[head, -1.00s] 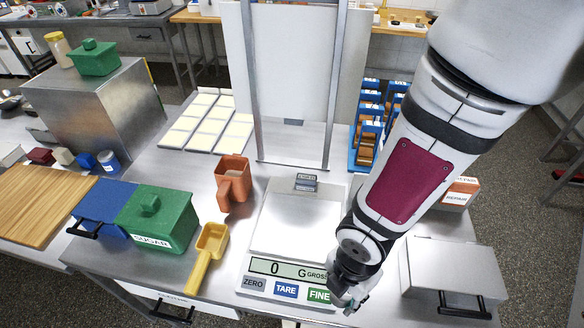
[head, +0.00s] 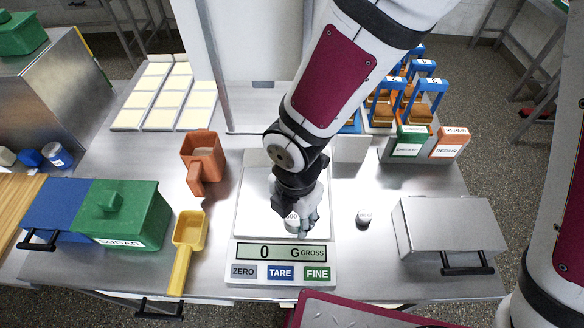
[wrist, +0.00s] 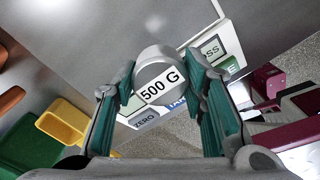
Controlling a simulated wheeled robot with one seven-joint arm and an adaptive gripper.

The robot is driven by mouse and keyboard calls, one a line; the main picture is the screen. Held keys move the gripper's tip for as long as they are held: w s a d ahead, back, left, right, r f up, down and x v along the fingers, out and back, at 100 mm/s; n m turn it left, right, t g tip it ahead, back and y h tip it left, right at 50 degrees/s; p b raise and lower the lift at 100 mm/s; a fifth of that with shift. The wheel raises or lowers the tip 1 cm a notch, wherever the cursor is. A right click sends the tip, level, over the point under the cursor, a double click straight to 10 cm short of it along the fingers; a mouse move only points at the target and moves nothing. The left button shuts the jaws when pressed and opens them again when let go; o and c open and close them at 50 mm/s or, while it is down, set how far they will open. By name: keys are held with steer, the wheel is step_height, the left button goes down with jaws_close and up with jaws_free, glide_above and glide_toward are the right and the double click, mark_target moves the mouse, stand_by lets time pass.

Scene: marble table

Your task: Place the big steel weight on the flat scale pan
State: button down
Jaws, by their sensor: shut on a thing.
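The big steel weight (wrist: 155,80), a grey cylinder labelled "500 G", sits between my gripper's teal-padded fingers in the wrist view. My gripper (wrist: 160,72) is shut on it. In the head view, my gripper (head: 301,220) and the weight (head: 291,224) are over the front right part of the flat scale pan (head: 254,205). The scale display (head: 281,251) reads 0 G gross. Any gap under the weight is hard to see. My arm hides the back right of the pan.
A small weight (head: 363,217) stands on the table right of the scale. An orange container (head: 203,160) and a yellow scoop (head: 188,232) are left of it. A steel box (head: 450,228) with a black handle is at the right. A blue rack (head: 408,95) stands behind.

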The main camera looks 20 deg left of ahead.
steer(key=w+a, duration=0.1)
steer(key=w+a+b, duration=0.1)
steer(key=w, duration=0.1)
steer(key=w+a, duration=0.1)
steer(key=a, duration=0.1)
steer(key=shift+w+f, duration=0.3)
steer(key=shift+f, duration=0.05)
steer(key=shift+f+b, duration=1.3)
steer(key=shift+f, duration=0.45)
steer(key=shift+f, duration=0.15)
steer(key=c, duration=1)
jaws_free()
